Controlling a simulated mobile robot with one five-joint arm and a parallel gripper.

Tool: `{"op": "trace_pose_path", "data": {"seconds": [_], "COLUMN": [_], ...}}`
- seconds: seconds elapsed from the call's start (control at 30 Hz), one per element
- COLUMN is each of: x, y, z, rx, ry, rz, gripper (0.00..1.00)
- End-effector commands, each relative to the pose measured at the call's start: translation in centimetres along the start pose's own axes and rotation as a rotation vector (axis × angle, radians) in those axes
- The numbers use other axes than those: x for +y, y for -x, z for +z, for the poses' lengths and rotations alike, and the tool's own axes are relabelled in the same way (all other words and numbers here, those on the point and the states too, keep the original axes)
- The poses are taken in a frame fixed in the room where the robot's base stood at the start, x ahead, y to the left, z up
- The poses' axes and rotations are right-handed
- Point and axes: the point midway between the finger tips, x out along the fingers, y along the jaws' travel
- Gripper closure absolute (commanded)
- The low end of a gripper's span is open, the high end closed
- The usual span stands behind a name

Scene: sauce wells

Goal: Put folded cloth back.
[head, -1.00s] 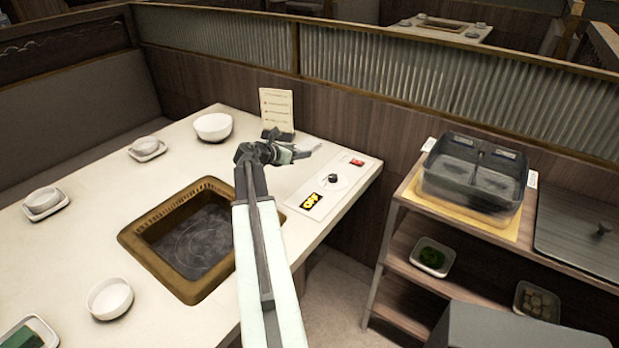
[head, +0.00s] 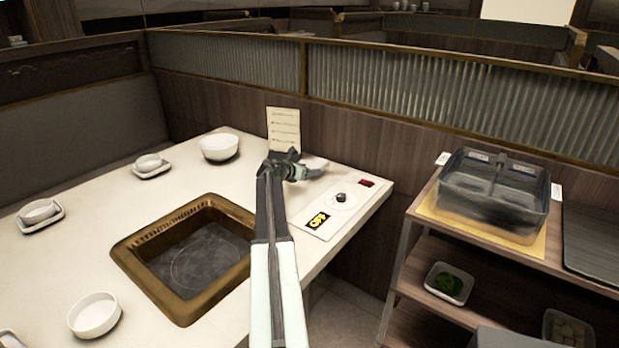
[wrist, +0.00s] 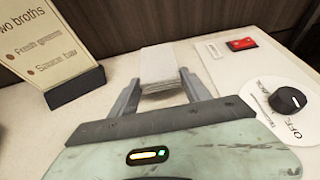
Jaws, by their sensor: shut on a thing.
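The folded cloth (wrist: 162,66) is a pale, layered strip between my gripper's fingers in the wrist view. In the head view the cloth (head: 317,163) shows as a small pale patch, partly hidden by the gripper. My gripper (wrist: 160,86) is shut on the cloth, with one grey finger along each side. In the head view my gripper (head: 308,170) is at the table's far edge, between the menu card and the control panel. I cannot tell whether the cloth rests on the table or is just above it.
The menu card (head: 284,130) stands close left of my gripper. The control panel (head: 338,205) with its knob lies to the right. A white bowl (head: 219,147) and a sunken grill pit (head: 145,254) are further left. A dark tub (head: 492,190) sits on the shelf cart.

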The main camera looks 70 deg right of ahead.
Motion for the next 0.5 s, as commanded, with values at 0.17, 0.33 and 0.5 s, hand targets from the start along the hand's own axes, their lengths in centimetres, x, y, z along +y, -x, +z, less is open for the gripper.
{"op": "trace_pose_path", "data": {"seconds": [0.17, 0.33, 0.5], "x": [1.0, 1.2, 1.4], "y": [-1.8, -2.2, -3.6], "z": [0.5, 0.6, -2.1], "rx": [0.000, 0.000, 0.000], "ry": [0.001, 0.001, 0.001], "rz": [0.001, 0.001, 0.002], "gripper": [0.83, 0.83, 0.83]}}
